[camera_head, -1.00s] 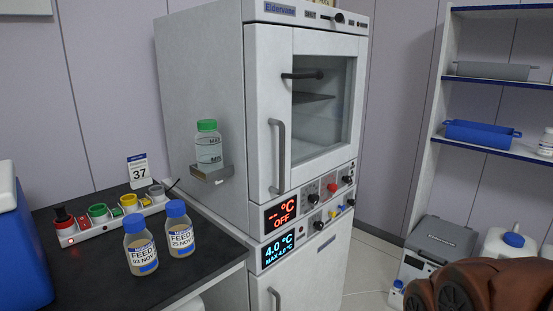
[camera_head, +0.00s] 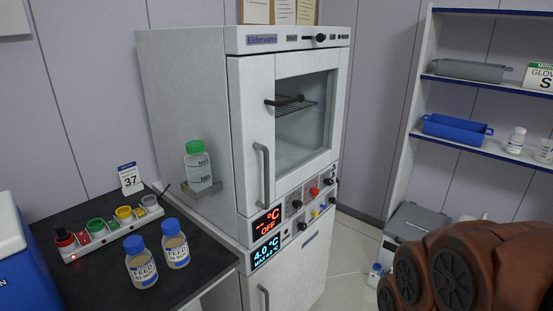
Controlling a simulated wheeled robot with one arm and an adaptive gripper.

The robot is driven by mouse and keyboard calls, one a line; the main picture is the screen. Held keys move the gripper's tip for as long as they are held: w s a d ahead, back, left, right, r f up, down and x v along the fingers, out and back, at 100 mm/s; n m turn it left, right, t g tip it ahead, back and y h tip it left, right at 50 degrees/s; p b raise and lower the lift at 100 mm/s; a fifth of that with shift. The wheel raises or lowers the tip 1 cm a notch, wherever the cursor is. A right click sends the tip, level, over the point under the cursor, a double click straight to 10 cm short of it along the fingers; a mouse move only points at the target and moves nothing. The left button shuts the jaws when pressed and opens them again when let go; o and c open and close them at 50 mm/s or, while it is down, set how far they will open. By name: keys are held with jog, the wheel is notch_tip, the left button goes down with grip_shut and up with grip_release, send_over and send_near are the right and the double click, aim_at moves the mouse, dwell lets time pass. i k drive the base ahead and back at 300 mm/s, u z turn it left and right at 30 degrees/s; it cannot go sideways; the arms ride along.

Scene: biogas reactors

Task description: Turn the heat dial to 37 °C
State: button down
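The incubator (camera_head: 190,110) is a tall white cabinet with a glass door, and the door is closed. Its upper red display (camera_head: 267,222) reads "-- °C" and "OFF". A lower blue display (camera_head: 265,249) reads 4.0 °C. To the right of the displays is a panel of black, red and yellow knobs; a black dial (camera_head: 297,205) sits just right of the red display. The dial markings are too small to read. A small card (camera_head: 130,178) on the bench shows 37. My brown arm fills the lower right corner; my gripper's fingers are not visible.
Two feed bottles (camera_head: 141,262) with blue caps and a strip of coloured-cap holders (camera_head: 110,226) stand on the dark bench at left. A green-capped bottle (camera_head: 197,166) sits on a side bracket. Shelves (camera_head: 480,85) and a grey box (camera_head: 412,224) are at right.

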aim_at(298, 204)
jog(key=k, duration=1.25)
jog(key=u, duration=0.8)
jog(key=i, duration=0.8)
jog(key=u, duration=0.15)
